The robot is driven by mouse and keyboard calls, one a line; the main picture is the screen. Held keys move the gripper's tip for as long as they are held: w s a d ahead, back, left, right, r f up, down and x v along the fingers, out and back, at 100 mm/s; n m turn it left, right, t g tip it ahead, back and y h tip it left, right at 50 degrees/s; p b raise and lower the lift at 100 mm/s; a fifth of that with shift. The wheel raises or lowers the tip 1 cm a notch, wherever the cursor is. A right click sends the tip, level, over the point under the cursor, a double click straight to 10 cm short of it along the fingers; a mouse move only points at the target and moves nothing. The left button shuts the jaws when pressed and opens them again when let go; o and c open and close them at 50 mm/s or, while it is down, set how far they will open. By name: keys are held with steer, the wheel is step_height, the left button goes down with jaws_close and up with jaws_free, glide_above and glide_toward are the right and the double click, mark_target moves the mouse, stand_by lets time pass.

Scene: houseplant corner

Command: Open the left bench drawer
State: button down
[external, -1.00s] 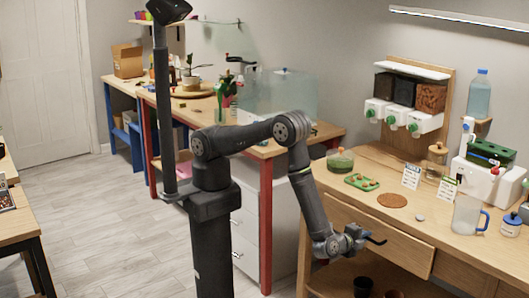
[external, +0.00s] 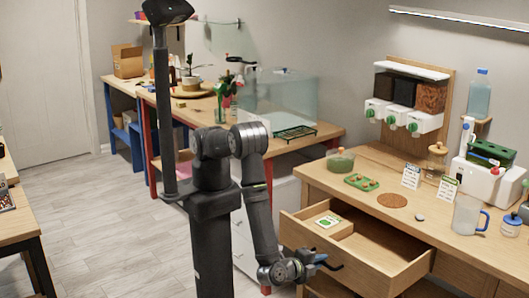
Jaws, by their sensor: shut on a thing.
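The left bench drawer (external: 388,258) is pulled well out from under the wooden bench top (external: 415,226). Its inside shows from above. My gripper (external: 318,260) is at the drawer's front panel, shut on the dark handle (external: 334,267). The fingers partly hide the handle and the panel behind it. A small light box with a green label (external: 328,222) lies at the back left of the drawer.
Open floor (external: 110,230) lies at the left.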

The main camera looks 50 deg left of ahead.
steer(key=shift+v, duration=0.8)
steer(key=shift+f, duration=0.15)
steer(key=c, duration=1.6)
jaws_free()
steer(key=shift+c, duration=0.2)
steer(key=shift+s, duration=0.1)
steer(key=v, duration=1.7)
steer(key=shift+s, duration=0.15)
steer(key=x, duration=1.7)
steer(key=shift+w, duration=0.35)
